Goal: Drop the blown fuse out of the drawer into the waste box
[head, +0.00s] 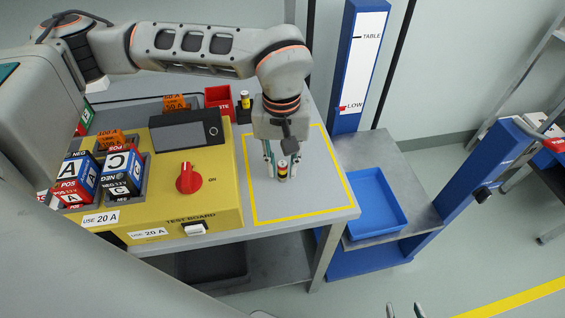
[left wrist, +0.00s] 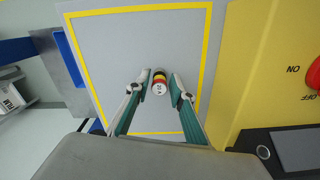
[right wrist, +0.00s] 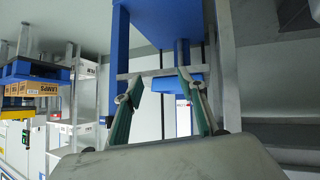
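A small fuse (head: 283,172) with red, yellow and dark bands stands upright on the grey table inside the yellow-taped square. It also shows in the left wrist view (left wrist: 160,84), between the fingertips of my left gripper (left wrist: 161,80). My left gripper (head: 282,158) points down around it, its fingers apart with small gaps beside the fuse. My right gripper (head: 405,311) is open and empty at the bottom edge; the right wrist view shows its spread fingers. A red box (head: 217,92) with a partly hidden label stands at the table's back. I cannot make out an open drawer.
The yellow test board (head: 215,205) with a red knob (head: 188,179) stands left of the square. Battery-like blocks A (head: 78,172) and C (head: 120,175) sit on it. Another fuse (head: 245,98) stands in a black holder. A blue tray (head: 375,205) lies right of the table.

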